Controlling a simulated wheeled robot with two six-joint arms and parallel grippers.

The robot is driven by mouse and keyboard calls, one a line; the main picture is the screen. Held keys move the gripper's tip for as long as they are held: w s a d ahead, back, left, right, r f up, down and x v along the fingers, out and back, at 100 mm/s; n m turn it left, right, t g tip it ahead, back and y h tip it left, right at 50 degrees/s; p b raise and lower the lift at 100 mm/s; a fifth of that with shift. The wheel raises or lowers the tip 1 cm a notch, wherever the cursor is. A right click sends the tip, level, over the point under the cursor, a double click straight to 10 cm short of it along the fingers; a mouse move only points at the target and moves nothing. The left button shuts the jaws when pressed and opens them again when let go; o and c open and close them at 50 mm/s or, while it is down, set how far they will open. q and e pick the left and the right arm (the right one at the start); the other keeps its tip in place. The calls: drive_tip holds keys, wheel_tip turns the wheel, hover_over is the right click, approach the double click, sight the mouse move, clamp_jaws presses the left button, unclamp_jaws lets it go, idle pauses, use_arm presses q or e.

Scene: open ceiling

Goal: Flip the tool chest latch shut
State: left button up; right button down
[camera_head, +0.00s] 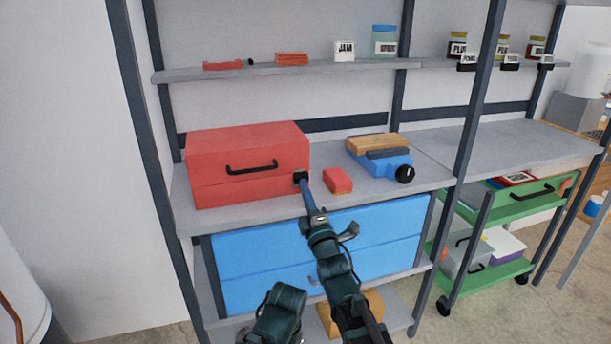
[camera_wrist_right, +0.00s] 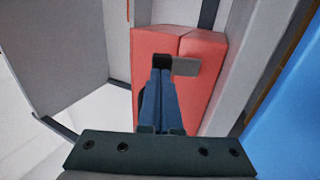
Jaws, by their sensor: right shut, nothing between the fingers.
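The red tool chest (camera_head: 220,150) stands on the left of the grey shelf, its lid down, with a black handle (camera_head: 251,168) on its front. It also shows in the right wrist view (camera_wrist_right: 205,50), with the seam between its two parts. There a small grey plate (camera_wrist_right: 186,66), which looks like the latch, lies across the chest beside my fingertips. My right gripper (camera_head: 302,180) is shut and empty, its black tips at the chest's front right corner; the wrist view shows it too (camera_wrist_right: 161,64). I cannot tell whether the tips touch the plate. My left gripper is out of view.
A red block (camera_head: 338,181) lies just right of my right gripper. Behind it is a blue tool (camera_head: 383,165) with a wooden block (camera_head: 372,143) on top. A blue drawer unit (camera_head: 260,255) sits below the shelf. A dark rack post (camera_head: 467,110) rises to the right.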

drive_tip(key=r+g+p, duration=0.1)
drive_tip(key=p, duration=0.1)
drive_tip(key=r+p, duration=0.1)
drive_tip(key=p, duration=0.1)
drive_tip(key=shift+w+a+r+g+h, duration=0.1)
drive_tip(key=shift+w+r+g+h, duration=0.05)
drive_tip(key=shift+w+g+h, duration=0.2)
drive_tip(key=shift+w, duration=0.2)
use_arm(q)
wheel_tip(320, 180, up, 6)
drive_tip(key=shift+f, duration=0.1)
use_arm(e)
drive_tip(key=shift+f, duration=0.25)
drive_tip(key=shift+s, duration=0.15)
